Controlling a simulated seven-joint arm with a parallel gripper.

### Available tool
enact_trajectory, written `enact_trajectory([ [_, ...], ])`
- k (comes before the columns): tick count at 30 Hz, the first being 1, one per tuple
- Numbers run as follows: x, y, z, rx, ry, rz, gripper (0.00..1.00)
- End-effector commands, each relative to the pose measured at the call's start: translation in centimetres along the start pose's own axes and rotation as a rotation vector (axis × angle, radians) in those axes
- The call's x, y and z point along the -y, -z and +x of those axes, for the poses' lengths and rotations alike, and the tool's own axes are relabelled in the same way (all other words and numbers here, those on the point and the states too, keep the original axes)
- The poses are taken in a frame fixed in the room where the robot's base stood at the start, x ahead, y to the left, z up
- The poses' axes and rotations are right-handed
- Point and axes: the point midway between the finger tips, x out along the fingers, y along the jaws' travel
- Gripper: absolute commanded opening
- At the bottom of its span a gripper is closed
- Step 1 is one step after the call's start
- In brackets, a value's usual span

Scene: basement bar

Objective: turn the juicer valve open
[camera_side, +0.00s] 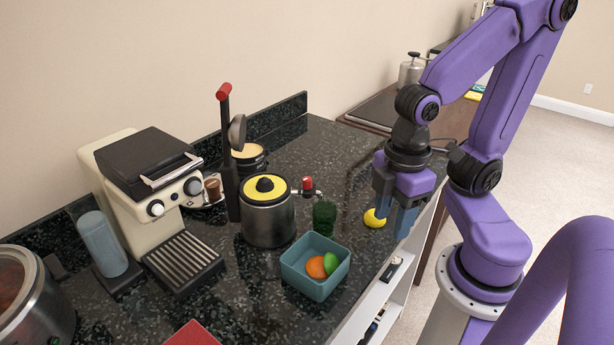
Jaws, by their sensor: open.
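The juicer (268,219) stands on the dark counter, with a steel body and a yellow top holding a black cone. Its valve (308,185), with a red cap, sticks out to the right on a short metal spout. A green glass (324,215) stands below and beside the spout. My gripper (391,218) points down to the right of the valve, apart from it, with its blue fingers open. A yellow lemon-like fruit (374,218) shows by the left finger; I cannot tell whether it lies between the fingers or beside them.
A teal bin (315,284) with an orange and a green fruit stands in front of the juicer. A tall lever press (229,165) stands behind it, and a cream espresso machine (140,190) is at left. Clear counter lies behind the glass. The counter's edge runs close to my gripper.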

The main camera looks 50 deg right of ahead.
Motion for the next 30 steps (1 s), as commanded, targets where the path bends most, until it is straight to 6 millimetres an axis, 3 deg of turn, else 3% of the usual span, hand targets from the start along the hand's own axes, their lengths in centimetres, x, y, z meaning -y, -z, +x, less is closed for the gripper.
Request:
enact_trajectory([
  [5, -2.5, 2.6, -2.0, 0.000, -0.004, 0.038, 0.48],
  [15, -9.5, 6.9, -7.3, 0.011, -0.008, 0.120, 0.48],
  [24, -15.5, 8.2, -12.2, 0.021, -0.008, 0.192, 0.48],
  [30, -18.2, 8.0, -14.6, 0.026, -0.006, 0.229, 0.48],
])
